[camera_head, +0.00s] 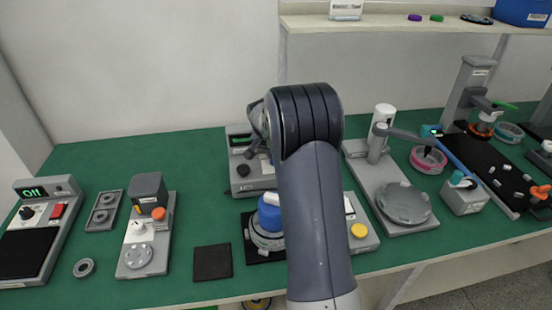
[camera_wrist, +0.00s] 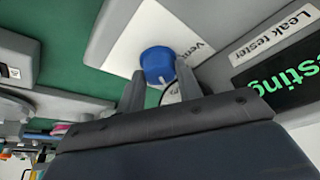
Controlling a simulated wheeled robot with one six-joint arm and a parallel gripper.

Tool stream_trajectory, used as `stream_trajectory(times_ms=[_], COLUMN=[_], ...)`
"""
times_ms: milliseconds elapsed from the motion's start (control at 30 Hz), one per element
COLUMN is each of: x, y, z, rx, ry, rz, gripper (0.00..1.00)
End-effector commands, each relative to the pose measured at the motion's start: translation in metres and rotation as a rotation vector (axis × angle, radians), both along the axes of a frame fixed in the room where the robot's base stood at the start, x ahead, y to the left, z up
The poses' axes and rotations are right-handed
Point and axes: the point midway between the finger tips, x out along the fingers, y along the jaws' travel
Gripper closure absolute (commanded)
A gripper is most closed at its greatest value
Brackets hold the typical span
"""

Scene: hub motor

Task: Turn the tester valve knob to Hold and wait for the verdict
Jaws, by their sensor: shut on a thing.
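In the wrist view, a round blue knob (camera_wrist: 157,62) with a white pointer mark sits on a white label panel of the grey leak tester (camera_wrist: 232,68). My gripper (camera_wrist: 161,71) has one finger on each side of the knob and is shut on it. Part of a "Vent" label shows beside it; the other labels are partly hidden by my fingers. The tester's display (camera_wrist: 284,84) shows green letters ending in "sting", cut by the frame edge. In the head view my arm hides the knob and my fingertips.
In the head view, a grey unit with a small green display (camera_head: 241,140) stands behind my arm. A blue-topped part (camera_head: 269,214) sits on a dark pad, close left of my arm. A yellow button (camera_head: 358,231) is to the right. Green bench (camera_head: 190,160) is clear at back left.

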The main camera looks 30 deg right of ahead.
Motion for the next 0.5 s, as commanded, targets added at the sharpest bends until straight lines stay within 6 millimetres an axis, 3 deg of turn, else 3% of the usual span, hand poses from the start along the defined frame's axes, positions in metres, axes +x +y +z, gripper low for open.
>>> stream_trajectory(times_ms=[500], x=[0.0002], y=[0.0010], z=[-0.0006], rx=[0.001], ry=[0.002], rz=[-0.120], gripper=[0.89])
